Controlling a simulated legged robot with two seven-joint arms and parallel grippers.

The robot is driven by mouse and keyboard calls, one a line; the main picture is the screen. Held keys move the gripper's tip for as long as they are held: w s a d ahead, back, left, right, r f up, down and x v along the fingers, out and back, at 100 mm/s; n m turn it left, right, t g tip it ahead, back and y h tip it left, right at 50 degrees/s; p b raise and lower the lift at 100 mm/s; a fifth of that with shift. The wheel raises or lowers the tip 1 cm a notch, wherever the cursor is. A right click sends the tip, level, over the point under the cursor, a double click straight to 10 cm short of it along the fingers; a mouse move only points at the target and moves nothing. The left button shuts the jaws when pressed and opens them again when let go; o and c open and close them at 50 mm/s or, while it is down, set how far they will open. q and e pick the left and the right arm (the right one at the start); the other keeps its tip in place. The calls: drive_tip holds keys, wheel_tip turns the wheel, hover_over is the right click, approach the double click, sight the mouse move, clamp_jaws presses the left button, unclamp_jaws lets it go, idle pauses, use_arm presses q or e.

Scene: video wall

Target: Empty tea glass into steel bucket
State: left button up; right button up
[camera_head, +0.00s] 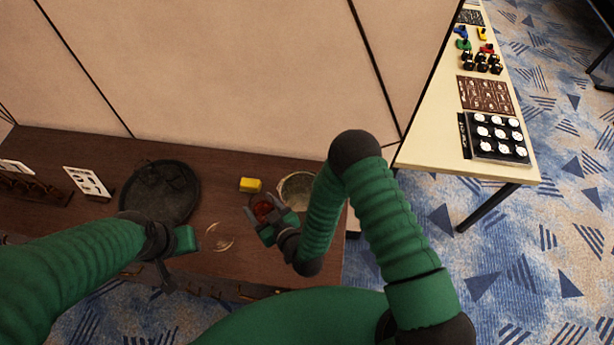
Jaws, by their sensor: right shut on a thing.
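The tea glass (262,211), with reddish-brown tea showing in it, is between the fingers of my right gripper (262,212), which is shut on it. The steel bucket (296,180) stands just right of and behind the glass, near the right end of the brown table. My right forearm hides part of the bucket. I cannot tell the glass's exact tilt or its height above the table. My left gripper (178,252) is over the table's front left part, apart from the glass and bucket; its finger opening is not clear.
A yellow block (250,185) lies left of the bucket. A clear saucer (219,237) lies between the grippers. A round black tray (162,165) and a white card (87,182) are at left. A partition wall (220,70) closes the back. A pale table (425,145) stands right.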

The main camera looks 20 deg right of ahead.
sight(263, 196)
drive_tip(key=shift+s+d+r, duration=0.2)
drive_tip(key=shift+s+r, duration=0.1)
drive_tip(key=shift+s, duration=0.1)
drive_tip(key=shift+w+d+r+m+p, duration=0.15)
drive_tip(key=shift+w+r+m+p, duration=0.2)
drive_tip(key=shift+r+p, duration=0.2)
drive_tip(key=shift+d+r+m+y+p, duration=0.25)
drive_tip(key=shift+r+m+y+p, duration=0.1)
drive_tip(key=shift+r+y+p, duration=0.2)
drive_tip(key=shift+d, duration=0.1)
drive_tip(key=shift+w+d+r+m+g+y, duration=0.1)
drive_tip(key=shift+d+r+m+g+y, duration=0.25)
drive_tip(key=shift+m, duration=0.35)
use_arm(q)
drive_tip(key=shift+s+d+r+b, duration=0.25)
drive_tip(key=shift+s+r+b, duration=0.1)
drive_tip(key=shift+r+b, duration=0.3)
use_arm(e)
drive_tip(key=m+y, duration=0.1)
drive_tip(key=m, duration=0.1)
drive_tip(key=d+r+m+y, duration=0.1)
drive_tip(key=w+d+r+m+y, duration=0.1)
drive_tip(key=m, duration=0.1)
drive_tip(key=shift+d+m, duration=0.25)
drive_tip(key=shift+m, duration=0.05)
drive_tip(key=shift+r+m+y, duration=0.3)
drive_tip(key=shift+m, duration=0.2)
